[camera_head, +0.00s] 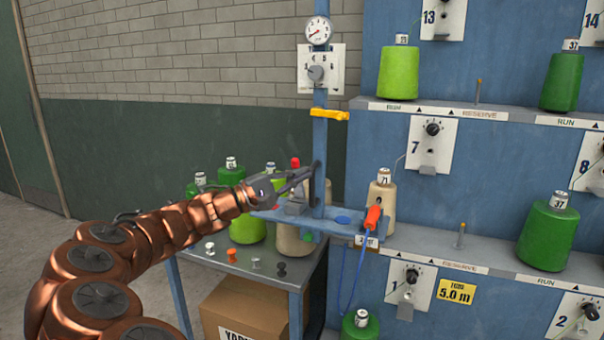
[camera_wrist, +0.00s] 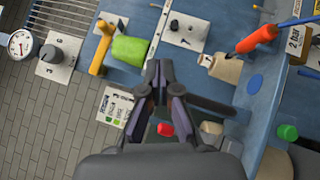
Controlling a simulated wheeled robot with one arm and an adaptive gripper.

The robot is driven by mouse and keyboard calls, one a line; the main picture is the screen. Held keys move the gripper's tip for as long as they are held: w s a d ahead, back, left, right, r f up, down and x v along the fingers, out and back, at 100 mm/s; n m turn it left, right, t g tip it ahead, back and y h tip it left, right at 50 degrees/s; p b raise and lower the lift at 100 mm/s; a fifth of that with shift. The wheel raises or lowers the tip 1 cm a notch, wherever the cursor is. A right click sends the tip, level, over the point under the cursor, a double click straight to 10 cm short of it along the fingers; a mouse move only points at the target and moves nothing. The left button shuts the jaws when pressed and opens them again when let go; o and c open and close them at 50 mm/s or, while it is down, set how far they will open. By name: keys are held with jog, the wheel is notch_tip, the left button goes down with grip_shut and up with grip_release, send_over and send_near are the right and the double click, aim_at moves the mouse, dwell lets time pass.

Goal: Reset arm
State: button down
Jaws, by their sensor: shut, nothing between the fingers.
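My arm is copper coloured and reaches in from the lower left in the head view. My gripper (camera_head: 306,174) is shut and empty. It is in front of the blue post, just above the blue shelf bracket (camera_head: 340,226). In the wrist view my gripper (camera_wrist: 165,72) shows its dark fingers together, with nothing held between them. An orange-handled tool (camera_head: 372,218) with a blue hose stands at the right end of the bracket, apart from my gripper; it also shows in the wrist view (camera_wrist: 258,38).
A beige cone (camera_head: 383,200) stands close right of the bracket. A gauge (camera_head: 318,31), a dial plate (camera_head: 317,73) and a yellow lever (camera_head: 328,114) are on the post. Several cones crowd the grey table (camera_head: 230,262) behind. A cardboard box (camera_head: 245,312) is below. Floor at left is clear.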

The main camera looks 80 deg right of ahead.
dwell(0.5)
jog(key=w+a+f+n+t+y+p, duration=0.1)
jog(key=w+a+f+t+y+p, duration=0.25)
jog(key=a, duration=0.65)
jog(key=w+a+f+t+y, duration=0.2)
jog(key=a+f+t, duration=0.4)
jog(key=a, duration=0.5)
jog(key=w+a+f+n+t+y+p, duration=0.1)
jog(key=w+a+f+t+y, duration=0.15)
jog(key=a+f, duration=0.55)
jog(key=s+a+f+n+t+y+p, duration=0.1)
jog(key=a+n+y, duration=0.4)
jog(key=a, duration=1.8)
jog(key=shift+s+f+t+p, duration=0.2)
jog(key=shift+s+t+p, duration=0.15)
jog(key=shift+t, duration=0.35)
jog(key=shift+a, duration=0.1)
